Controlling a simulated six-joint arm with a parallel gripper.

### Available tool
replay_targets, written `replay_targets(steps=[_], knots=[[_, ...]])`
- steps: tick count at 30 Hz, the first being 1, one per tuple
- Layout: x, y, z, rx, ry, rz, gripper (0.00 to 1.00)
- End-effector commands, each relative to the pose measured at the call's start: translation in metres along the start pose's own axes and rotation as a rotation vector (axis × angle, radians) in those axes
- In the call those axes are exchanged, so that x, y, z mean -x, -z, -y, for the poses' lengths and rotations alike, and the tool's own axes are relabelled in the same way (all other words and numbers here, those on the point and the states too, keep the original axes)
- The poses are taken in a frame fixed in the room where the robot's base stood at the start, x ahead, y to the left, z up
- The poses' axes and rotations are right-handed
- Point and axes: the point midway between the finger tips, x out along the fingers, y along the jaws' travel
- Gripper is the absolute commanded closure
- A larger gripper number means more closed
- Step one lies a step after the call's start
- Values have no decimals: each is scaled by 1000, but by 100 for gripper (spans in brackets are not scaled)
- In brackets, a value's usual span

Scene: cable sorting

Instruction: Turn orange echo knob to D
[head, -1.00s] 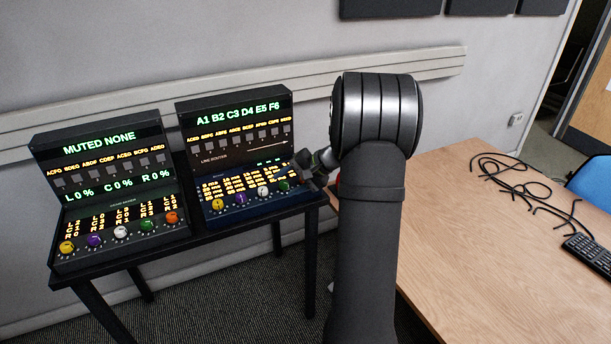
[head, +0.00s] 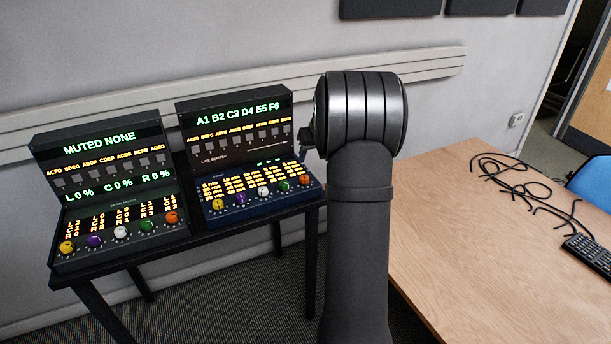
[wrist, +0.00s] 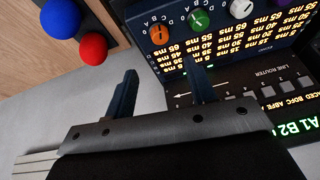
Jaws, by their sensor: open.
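The orange knob (head: 304,180) is at the right end of the knob row on the blue panel, which has several "ms" values above its knobs. In the wrist view the orange knob (wrist: 160,34) sits amid letter marks; its pointer setting is too small to tell. My gripper (wrist: 163,70) is open and empty. Its two fingers spread below the orange knob in the wrist picture, apart from it. In the head view my arm hides most of the gripper, above the panel's right end.
A green knob (wrist: 201,20) sits close beside the orange one, then a white knob (wrist: 242,8). A second console (head: 110,205) on the left has another orange knob. A blue ball (wrist: 60,18) and red ball (wrist: 93,49) lie near the wooden table (head: 460,230).

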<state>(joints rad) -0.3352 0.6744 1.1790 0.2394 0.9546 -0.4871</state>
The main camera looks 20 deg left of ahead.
Motion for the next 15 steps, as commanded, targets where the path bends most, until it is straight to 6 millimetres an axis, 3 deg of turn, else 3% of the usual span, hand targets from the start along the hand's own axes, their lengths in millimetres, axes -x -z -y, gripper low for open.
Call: replay_targets(steps=[9, 15], knots=[[-72, -1, 1, 0, 2, 3, 49], [-102, 0, 0, -1, 1, 1, 49]])
